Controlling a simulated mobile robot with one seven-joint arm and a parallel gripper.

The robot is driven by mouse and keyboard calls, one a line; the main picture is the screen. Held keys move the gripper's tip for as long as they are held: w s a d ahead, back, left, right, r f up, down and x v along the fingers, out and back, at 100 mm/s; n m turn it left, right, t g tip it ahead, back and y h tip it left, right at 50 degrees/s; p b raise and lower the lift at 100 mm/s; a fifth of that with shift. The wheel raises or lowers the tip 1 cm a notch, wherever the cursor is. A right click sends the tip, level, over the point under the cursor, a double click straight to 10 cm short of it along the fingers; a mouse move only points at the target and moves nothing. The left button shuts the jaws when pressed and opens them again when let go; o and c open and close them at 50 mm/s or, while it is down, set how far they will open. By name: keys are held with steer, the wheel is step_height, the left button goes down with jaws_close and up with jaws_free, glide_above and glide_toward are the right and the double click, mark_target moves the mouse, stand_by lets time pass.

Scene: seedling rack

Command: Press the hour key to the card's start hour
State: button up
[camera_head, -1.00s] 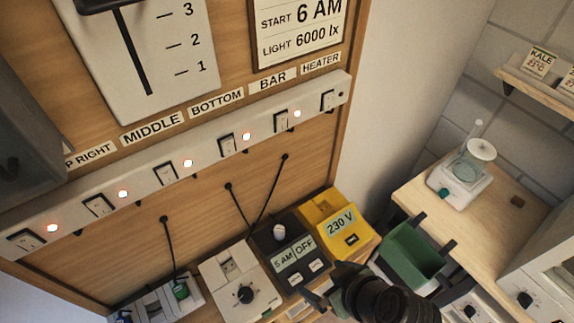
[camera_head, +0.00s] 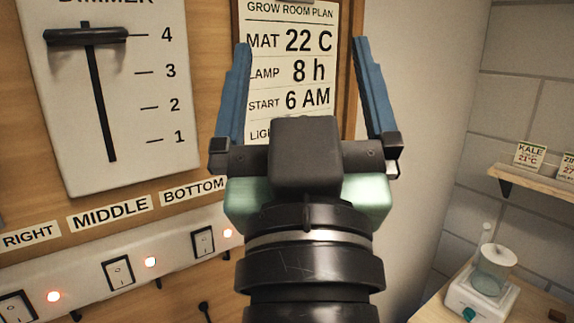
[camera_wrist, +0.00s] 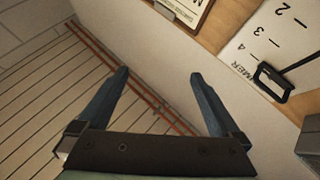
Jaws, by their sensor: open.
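The grow room plan card (camera_head: 322,14) hangs on the wood panel in the head view. It reads MAT 22 C, LAMP 8 h, START 6 AM; the light line is mostly hidden behind my gripper. My gripper (camera_head: 303,62) is raised in front of the card with its two blue fingers wide apart and nothing between them. In the wrist view my open gripper (camera_wrist: 157,82) points toward the ceiling and upper wall, and an edge of the card (camera_wrist: 187,8) shows at the top. The timer with the hour key is outside the current views.
A dimmer panel (camera_head: 130,130) with a slider near 4 is left of the card. A switch strip (camera_head: 80,275) with lit red lamps runs below. At right are a shelf (camera_head: 535,187) with seed packets and a bench device (camera_head: 482,300).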

steer(key=s+r+t, duration=0.1)
steer(key=s, duration=0.1)
steer(key=s+a+r+t, duration=0.1)
steer(key=s+r, duration=0.1)
steer(key=shift+s+r+m, duration=0.15)
steer(key=shift+m, duration=0.25)
jaws_close()
stand_by(1.2)
